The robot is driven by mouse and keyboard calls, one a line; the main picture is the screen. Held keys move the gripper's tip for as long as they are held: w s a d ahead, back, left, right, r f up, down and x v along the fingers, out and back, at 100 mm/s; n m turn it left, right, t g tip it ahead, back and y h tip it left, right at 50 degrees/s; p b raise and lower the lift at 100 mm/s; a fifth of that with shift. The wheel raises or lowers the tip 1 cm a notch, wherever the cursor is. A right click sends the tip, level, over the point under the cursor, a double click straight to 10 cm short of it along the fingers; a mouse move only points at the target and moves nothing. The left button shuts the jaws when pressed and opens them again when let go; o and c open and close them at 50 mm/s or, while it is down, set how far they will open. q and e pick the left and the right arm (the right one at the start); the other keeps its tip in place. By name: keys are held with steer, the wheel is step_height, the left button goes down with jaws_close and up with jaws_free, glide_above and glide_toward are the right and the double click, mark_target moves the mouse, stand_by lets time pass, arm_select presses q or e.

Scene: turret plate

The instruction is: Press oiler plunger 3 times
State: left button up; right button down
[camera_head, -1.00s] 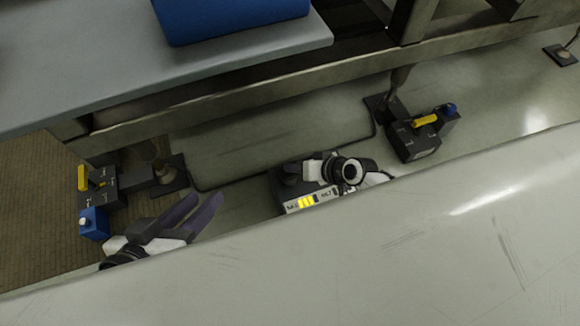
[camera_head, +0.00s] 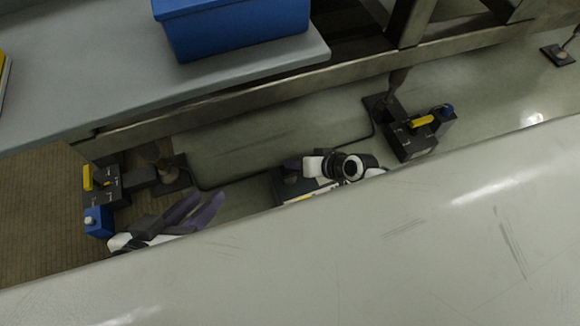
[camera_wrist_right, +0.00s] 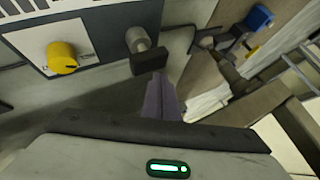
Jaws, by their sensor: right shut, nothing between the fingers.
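No part is marked as the oiler plunger, so I cannot be sure which one it is. A dark unit at the left (camera_head: 103,186) has a yellow bar and a blue block (camera_head: 98,221) with a pale knob. My left gripper (camera_head: 206,206) has its purple fingers apart and empty, right of that block. My right gripper is over a dark box (camera_head: 290,180) in the middle, its fingers hidden in the head view. In the right wrist view its fingers (camera_wrist_right: 160,92) are shut and empty, close under a grey cylinder with a dark block end (camera_wrist_right: 150,60); contact is unclear.
A yellow knob (camera_wrist_right: 62,57) is on the panel in the right wrist view. Another dark unit (camera_head: 410,137) with a yellow bar stands right. A blue bin (camera_head: 235,30) sits on a grey bench (camera_head: 90,75). A pale scratched surface (camera_head: 350,260) fills the foreground.

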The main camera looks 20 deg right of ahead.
steer(key=shift+r+p, duration=2.45)
steer(key=shift+r, duration=0.15)
steer(key=shift+f, duration=0.1)
